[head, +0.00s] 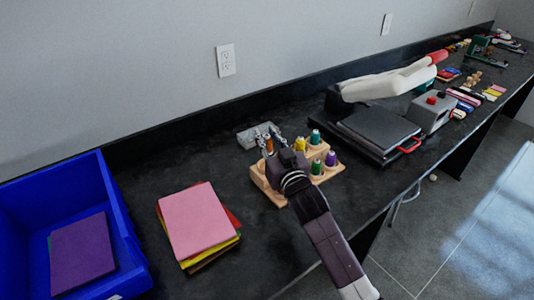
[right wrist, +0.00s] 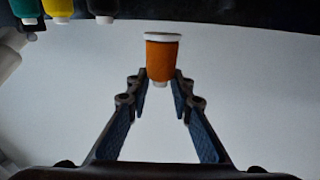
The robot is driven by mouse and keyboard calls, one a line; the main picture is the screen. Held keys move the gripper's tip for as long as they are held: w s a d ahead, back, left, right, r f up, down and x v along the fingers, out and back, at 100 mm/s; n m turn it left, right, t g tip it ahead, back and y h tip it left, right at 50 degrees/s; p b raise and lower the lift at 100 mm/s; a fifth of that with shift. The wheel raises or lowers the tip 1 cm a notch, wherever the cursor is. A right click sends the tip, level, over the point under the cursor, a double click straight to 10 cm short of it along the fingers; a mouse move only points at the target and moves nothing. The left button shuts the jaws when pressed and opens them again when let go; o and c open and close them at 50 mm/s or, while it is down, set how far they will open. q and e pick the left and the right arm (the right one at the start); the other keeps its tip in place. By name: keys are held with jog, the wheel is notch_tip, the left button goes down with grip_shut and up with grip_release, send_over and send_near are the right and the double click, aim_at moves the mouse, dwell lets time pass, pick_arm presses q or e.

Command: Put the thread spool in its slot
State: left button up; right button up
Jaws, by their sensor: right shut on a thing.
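My right gripper (head: 268,138) is over the left end of the wooden spool rack (head: 331,173). It is shut on an orange thread spool (head: 268,147). The right wrist view shows the orange spool (right wrist: 161,58) between the fingertips of my right gripper (right wrist: 161,82). Several other spools stand in the rack, among them a teal one (head: 315,137), a yellow one (head: 300,144), a green one (head: 316,167) and a purple one (head: 331,158). My gripper and arm hide part of the rack, so I cannot tell whether the orange spool touches it. My left gripper is not in view.
A grey container (head: 252,136) sits behind the rack. A heat press (head: 380,130) stands to its right. Coloured sheets (head: 197,222) lie to the left, beside a blue bin (head: 127,238). Bare black counter lies between the sheets and the rack.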

notch_tip(320, 180, down, 6)
jog(key=shift+r, duration=0.1)
jog(key=shift+b, duration=0.3)
jog(key=shift+f, duration=0.25)
jog(key=o, duration=1)
